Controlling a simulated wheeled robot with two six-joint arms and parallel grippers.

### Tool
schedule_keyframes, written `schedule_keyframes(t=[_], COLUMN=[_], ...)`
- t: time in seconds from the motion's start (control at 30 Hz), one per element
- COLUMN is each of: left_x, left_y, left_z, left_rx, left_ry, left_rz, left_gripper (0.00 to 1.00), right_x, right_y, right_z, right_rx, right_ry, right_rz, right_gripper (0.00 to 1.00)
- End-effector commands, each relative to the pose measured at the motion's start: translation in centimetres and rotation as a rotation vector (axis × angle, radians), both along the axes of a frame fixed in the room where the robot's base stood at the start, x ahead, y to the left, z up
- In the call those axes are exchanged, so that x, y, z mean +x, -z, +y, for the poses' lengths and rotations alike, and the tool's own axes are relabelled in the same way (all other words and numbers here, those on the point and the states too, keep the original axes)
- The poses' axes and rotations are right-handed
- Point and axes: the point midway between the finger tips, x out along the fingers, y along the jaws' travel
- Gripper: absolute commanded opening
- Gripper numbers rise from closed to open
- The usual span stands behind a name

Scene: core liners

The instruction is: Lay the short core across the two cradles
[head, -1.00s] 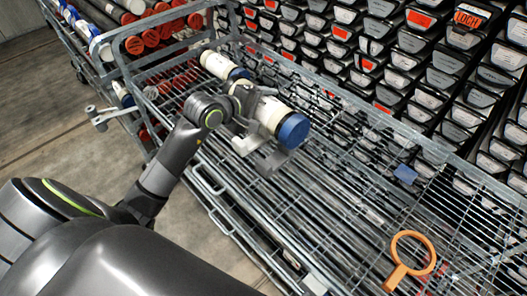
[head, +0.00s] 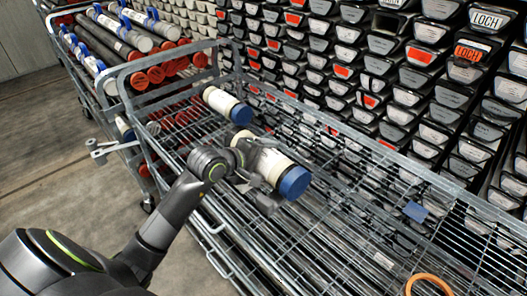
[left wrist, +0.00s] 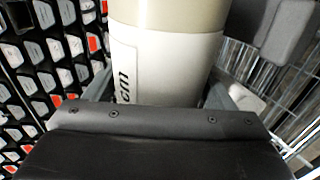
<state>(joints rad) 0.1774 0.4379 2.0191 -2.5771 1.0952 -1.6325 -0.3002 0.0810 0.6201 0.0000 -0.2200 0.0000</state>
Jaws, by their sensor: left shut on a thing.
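A short white core (head: 271,165) with a blue end cap is in my left gripper (head: 258,170), over the wire-mesh top of the cart (head: 330,235). It slants from back left to front right, blue cap towards the front right. In the left wrist view the core (left wrist: 165,60) fills the space between the fingers, and part of its printed label shows. The gripper is shut on it. I cannot tell whether the core touches anything below. A second white core (head: 222,101) with a blue cap lies behind it. I cannot make out the two cradles. My right gripper is out of view.
Racks of labelled core trays (head: 400,100) stand along the cart's far side. A small blue-grey block (head: 415,211) and an orange ring (head: 430,283) are on the cart's right part. Another cart with red-capped tubes (head: 130,45) stands at the back left. The mesh between is mostly clear.

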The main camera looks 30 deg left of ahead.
Motion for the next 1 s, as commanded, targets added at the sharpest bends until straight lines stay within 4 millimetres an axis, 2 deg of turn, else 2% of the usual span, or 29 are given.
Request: schedule_keyframes(t=[0.07, 0.4, 1.0], left_x=[0.1, 0.1, 0.1], left_y=[0.0, 3.4, 4.2], left_z=[-0.1, -0.1, -0.1], left_rx=[-0.001, -0.001, -0.001], left_ry=[0.003, 0.003, 0.002], left_rz=[-0.011, -0.011, -0.013], left_gripper=[0.06, 0.06, 0.06], right_x=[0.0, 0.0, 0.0], right_y=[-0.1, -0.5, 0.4], right_z=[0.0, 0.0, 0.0], right_rx=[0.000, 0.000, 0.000], right_ry=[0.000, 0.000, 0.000], right_rz=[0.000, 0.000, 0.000], right_gripper=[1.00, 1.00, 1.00])
